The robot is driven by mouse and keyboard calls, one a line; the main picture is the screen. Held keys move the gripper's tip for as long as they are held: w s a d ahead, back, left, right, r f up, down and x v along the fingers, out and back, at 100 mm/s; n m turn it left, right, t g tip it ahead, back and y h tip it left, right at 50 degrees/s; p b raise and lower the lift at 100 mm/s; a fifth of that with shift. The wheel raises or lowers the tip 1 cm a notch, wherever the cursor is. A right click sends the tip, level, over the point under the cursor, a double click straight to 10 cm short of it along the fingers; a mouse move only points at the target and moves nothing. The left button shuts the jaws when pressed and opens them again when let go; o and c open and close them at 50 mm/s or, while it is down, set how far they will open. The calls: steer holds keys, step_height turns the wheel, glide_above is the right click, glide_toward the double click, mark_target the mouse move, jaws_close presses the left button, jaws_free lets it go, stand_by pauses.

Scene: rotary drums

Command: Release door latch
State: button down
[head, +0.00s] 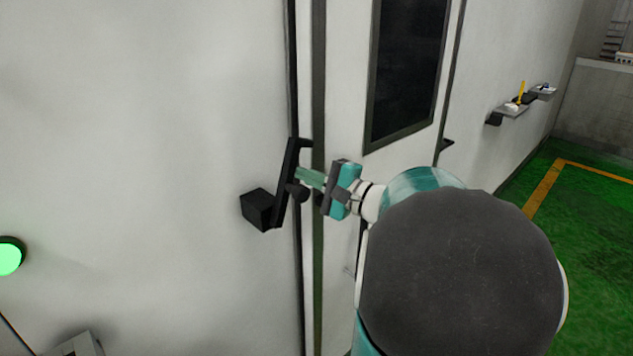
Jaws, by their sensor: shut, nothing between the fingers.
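The door latch (286,186) is a black bar handle, tilted slightly, beside a black block (259,210) on the white wall at the door's left edge. The white door (345,110) has a dark window (410,65). My gripper (302,176) is shut, its teal fingers reaching left to the right side of the latch bar. Its tips are at or very close to the bar; I cannot tell if they touch. A dark round knob (297,192) sits just below the fingertips. My arm hides the lower right part of the door.
A green round light (10,256) is on the wall at far left. A grey box (79,345) shows at the bottom left. A small shelf (512,109) with tools juts from the wall at right. The green floor (590,210) at right is clear.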

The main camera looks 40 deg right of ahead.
mark_target(290, 176)
steer(key=a+n, duration=0.1)
steer(key=a+r+n, duration=0.1)
steer(key=shift+a+r+n+g, duration=0.15)
steer(key=shift+a+n+g, duration=0.15)
steer(key=shift+n+g, duration=0.1)
steer(key=shift+s+a+r+n, duration=0.1)
steer(key=shift+a+r+n, duration=0.05)
steer(key=shift+a+n, duration=0.4)
steer(key=shift+a+r+n, duration=0.1)
steer(key=shift+a+n, duration=0.45)
